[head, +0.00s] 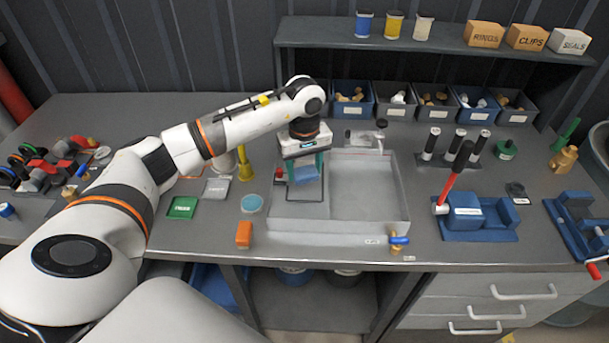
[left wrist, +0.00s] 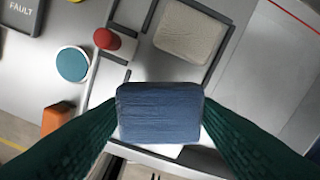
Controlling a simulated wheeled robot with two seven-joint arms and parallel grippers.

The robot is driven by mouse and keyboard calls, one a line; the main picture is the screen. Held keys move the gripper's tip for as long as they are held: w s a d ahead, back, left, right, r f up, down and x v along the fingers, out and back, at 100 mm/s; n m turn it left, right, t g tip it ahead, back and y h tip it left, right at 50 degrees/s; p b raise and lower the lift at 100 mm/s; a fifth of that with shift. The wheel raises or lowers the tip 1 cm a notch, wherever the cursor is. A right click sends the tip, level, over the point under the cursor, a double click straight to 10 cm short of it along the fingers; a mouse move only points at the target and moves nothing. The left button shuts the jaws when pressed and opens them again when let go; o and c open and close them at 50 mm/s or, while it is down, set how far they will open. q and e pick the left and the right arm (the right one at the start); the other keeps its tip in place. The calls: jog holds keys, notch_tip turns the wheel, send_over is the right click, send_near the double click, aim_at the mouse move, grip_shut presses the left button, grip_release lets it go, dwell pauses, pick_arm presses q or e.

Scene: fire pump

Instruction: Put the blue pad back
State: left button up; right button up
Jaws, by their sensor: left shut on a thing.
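My left gripper (head: 305,172) is shut on the blue pad (head: 307,176), with its teal fingers on either side of it. The pad also shows between the fingers in the left wrist view (left wrist: 160,113). It is over the left half of the grey tray (head: 370,205), where there is a dark-outlined frame (head: 290,200). In the left wrist view a pale pad (left wrist: 188,32) lies inside dark outlines, with a red knob (left wrist: 107,39) to its left. I cannot tell the height of the blue pad above the tray. My right gripper is not in view.
A light-blue disc (head: 252,203), an orange block (head: 244,234), a green card (head: 182,207) and a grey card (head: 217,188) lie left of the tray. A blue-handled valve (head: 398,240) is at its front right corner. The tray's right half is bare.

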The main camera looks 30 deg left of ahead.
aim_at(305, 171)
pick_arm(q)
notch_tip(305, 171, down, 3)
jog(key=shift+d+f+p, duration=0.1)
jog(key=shift+p, duration=0.45)
jog(key=shift+f, duration=0.2)
jog(key=shift+f+b, duration=0.35)
jog(key=shift+b, duration=0.15)
jog(key=o, duration=1)
jog(key=shift+c, duration=0.2)
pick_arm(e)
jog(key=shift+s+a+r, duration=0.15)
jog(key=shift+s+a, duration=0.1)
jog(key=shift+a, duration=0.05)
pick_arm(q)
jog(key=shift+r, duration=0.1)
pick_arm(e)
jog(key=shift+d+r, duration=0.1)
